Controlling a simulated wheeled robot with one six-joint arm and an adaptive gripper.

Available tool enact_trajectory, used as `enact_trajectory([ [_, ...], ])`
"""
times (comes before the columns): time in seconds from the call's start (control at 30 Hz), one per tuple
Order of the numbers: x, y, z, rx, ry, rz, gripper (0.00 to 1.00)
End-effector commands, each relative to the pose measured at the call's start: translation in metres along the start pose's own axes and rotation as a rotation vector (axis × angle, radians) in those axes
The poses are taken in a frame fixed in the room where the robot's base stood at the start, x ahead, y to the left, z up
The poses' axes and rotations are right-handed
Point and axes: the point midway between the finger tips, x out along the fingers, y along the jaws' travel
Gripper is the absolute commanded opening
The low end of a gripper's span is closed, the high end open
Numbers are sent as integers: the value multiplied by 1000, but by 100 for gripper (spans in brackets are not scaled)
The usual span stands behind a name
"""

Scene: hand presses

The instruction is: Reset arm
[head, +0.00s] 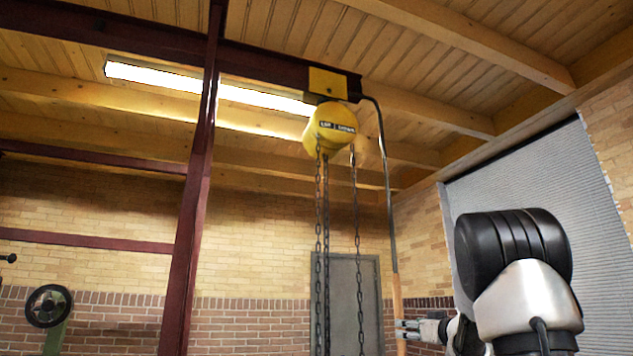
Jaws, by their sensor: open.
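My arm rises at the right of the head view, with its dark, rounded joint and silver link close to the camera. My gripper (408,330) shows small at the lower middle right, pointing left. Its fingers are open, and their tips are beside a tan wooden handle (398,305) that hangs from a black curved rod. I cannot tell whether the tips touch the handle. Part of the gripper's wrist is hidden behind my own arm.
A yellow chain hoist (331,130) hangs from a dark red beam (260,62), its chains (322,250) dropping left of my gripper. A red post (190,215) stands further left. Behind are a grey door (345,285), brick walls and a grey shutter (540,185).

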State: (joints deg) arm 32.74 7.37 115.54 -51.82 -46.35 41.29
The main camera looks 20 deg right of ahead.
Motion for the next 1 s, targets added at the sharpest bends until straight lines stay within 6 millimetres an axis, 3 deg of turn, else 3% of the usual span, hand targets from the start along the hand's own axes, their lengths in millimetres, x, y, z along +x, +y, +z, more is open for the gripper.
enact_trajectory([
  [0.1,-19,0,-1,0,1,1,57],
  [0.23,-29,0,0,0,1,0,57],
  [0.83,-30,0,0,-10,0,0,57],
  [0.93,-31,13,13,-64,-55,54,57],
  [1.0,-38,37,36,-92,-142,148,57],
])
